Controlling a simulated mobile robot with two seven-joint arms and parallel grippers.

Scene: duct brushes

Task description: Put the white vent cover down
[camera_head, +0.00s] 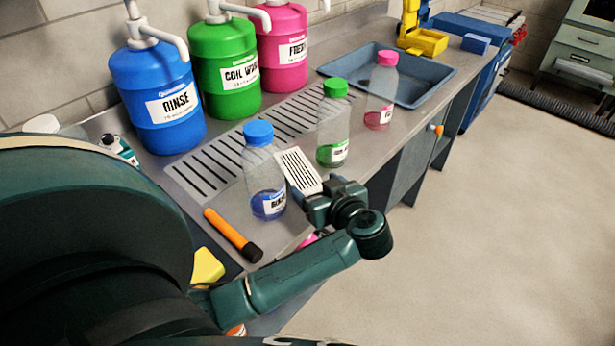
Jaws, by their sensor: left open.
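The white vent cover (299,171), a small slotted plate, is near the counter's front edge, between the blue-capped bottle (263,178) and the green-capped bottle (333,130). My left gripper (312,199) is open right at the cover's lower end. I cannot tell whether its fingers touch the cover, or whether the cover lies flat or is tilted. The gripper hides the counter just beside the cover. My right gripper is not in view.
A pink-capped bottle (381,94) stands farther along by the sink (440,72). Blue (160,97), green (223,62) and pink (283,48) jugs line the wall. A slotted drain grate (195,178) runs along the counter. An orange flashlight-like tool (230,235) lies near the front edge.

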